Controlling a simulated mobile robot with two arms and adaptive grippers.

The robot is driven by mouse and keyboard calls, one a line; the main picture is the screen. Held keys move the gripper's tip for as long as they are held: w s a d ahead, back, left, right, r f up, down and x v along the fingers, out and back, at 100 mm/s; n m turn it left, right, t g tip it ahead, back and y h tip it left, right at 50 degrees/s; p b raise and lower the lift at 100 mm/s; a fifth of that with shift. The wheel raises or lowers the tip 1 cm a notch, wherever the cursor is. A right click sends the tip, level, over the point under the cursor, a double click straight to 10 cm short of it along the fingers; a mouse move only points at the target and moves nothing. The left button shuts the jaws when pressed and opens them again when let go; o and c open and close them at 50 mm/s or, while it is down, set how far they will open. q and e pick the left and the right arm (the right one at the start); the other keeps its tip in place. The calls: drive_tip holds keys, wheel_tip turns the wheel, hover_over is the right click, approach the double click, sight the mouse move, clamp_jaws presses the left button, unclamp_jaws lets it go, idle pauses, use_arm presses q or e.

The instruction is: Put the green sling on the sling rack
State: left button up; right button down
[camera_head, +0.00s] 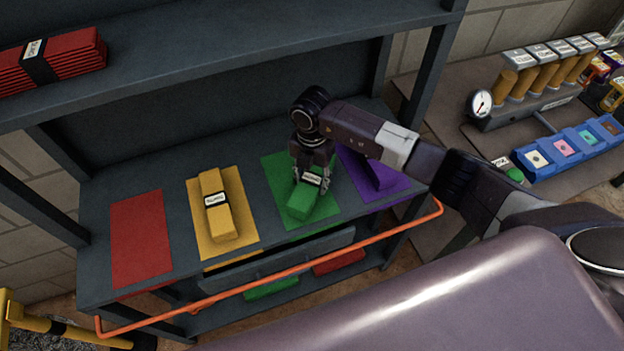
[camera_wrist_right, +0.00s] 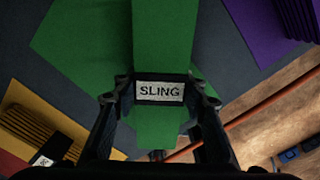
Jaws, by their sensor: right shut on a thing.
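The green sling (camera_head: 304,201) is a folded bundle with a white label, over the green mat (camera_head: 322,207) on the rack shelf (camera_head: 155,172). My right gripper (camera_head: 311,184) comes down from above and is shut on the green sling around its label. In the right wrist view the green sling (camera_wrist_right: 165,60) lies between the two fingers of the right gripper (camera_wrist_right: 160,97), with the label reading SLING. Whether the sling rests on the mat or hangs just above it I cannot tell. My left gripper is not in view.
A yellow sling (camera_head: 218,215) lies on a yellow mat to the left, and a purple sling (camera_head: 376,172) on a purple mat to the right. The red mat (camera_head: 140,238) is bare. Red slings (camera_head: 62,60) lie on the upper shelf. An orange rail (camera_head: 290,268) runs along the front.

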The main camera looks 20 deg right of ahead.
sight(312, 179)
drive_tip(key=c, duration=1.2)
unclamp_jaws()
drive_tip(key=shift+r, duration=0.25)
wheel_tip(312, 179, up, 12)
drive_tip(key=shift+f+b, duration=0.15)
drive_tip(key=shift+b, duration=0.85)
drive_tip(key=shift+s+f, duration=0.1)
